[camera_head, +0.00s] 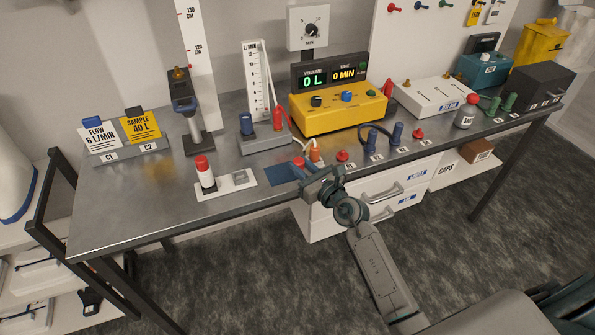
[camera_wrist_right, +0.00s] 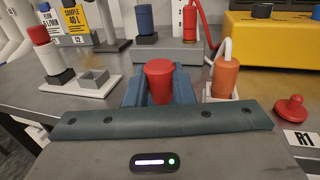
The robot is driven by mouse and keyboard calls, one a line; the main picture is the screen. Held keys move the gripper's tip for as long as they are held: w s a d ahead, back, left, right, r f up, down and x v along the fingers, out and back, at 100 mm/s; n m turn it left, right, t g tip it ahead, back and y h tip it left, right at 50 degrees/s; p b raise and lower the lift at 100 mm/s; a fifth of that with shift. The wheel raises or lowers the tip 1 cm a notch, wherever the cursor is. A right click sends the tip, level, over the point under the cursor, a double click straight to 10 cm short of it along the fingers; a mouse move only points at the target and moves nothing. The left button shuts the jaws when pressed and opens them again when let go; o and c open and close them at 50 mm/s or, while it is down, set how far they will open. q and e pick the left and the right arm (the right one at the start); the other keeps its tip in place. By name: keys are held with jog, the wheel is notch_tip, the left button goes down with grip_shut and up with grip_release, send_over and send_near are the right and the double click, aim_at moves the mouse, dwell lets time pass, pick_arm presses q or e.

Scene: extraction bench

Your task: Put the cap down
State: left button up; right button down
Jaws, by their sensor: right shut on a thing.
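My right gripper (camera_head: 306,172) is over the front edge of the metal bench (camera_head: 130,200). In the right wrist view a red cap (camera_wrist_right: 160,80) sits between its blue finger pads, and the gripper is shut on it. The cap's lower part is hidden by the gripper. In the head view the cap shows only as a small red patch (camera_head: 298,161) near the fingertips. My left gripper is in neither view.
A red-and-white tube (camera_head: 204,172) stands on a white plate with a small square holder (camera_head: 240,179). An orange bottle (camera_head: 315,151) with a white tube is close behind the gripper. Another red cap (camera_head: 343,156) sits right of it, by label R1 (camera_wrist_right: 301,138). The bench's front left is clear.

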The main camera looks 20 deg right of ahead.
jog(key=shift+x, duration=0.75)
jog(key=shift+w+f+b, duration=0.2)
jog(key=shift+f+b, duration=0.2)
jog(key=shift+f, duration=0.5)
jog(key=shift+w+f+b, duration=0.2)
jog(key=shift+f+b, duration=0.15)
jog(key=shift+f, duration=0.6)
jog(key=shift+f, duration=0.15)
jog(key=c, duration=1.2)
grip_release()
